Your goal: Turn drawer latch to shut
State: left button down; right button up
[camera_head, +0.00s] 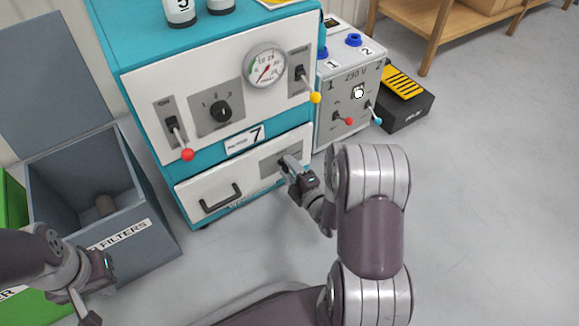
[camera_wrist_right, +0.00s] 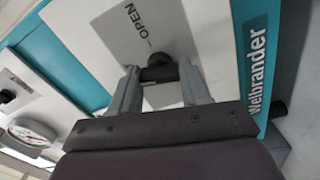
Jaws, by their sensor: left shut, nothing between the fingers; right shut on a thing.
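The drawer (camera_head: 245,170) is the white lower front of the teal cabinet, with a black handle (camera_head: 220,199), and looks closed. The drawer latch (camera_wrist_right: 160,71) is a small black knob on a grey plate marked OPEN; it sits between the fingers of my right gripper in the right wrist view. My right gripper (camera_head: 284,163) is shut on it at the drawer's right end, and covers most of the latch in the head view. My left gripper (camera_head: 88,318) is shut and empty at the lower left.
Above the drawer are a dial (camera_head: 221,110), a gauge (camera_head: 265,66), a red-tipped lever (camera_head: 187,154) and a yellow-tipped lever (camera_head: 315,97). A grey filters bin (camera_head: 150,236) stands left of the cabinet. A grey 230 V box (camera_head: 335,89) stands to its right.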

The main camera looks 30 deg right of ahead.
jog(key=shift+n+p, duration=0.35)
jog(key=shift+n, duration=0.95)
jog(key=o, duration=1.1)
jog(key=shift+c, duration=0.2)
jog(key=s+d+p, duration=0.1)
jog(key=s+p, duration=0.4)
jog(key=s, duration=0.7)
jog(key=shift+s+p, duration=0.3)
jog(key=shift+s, duration=0.05)
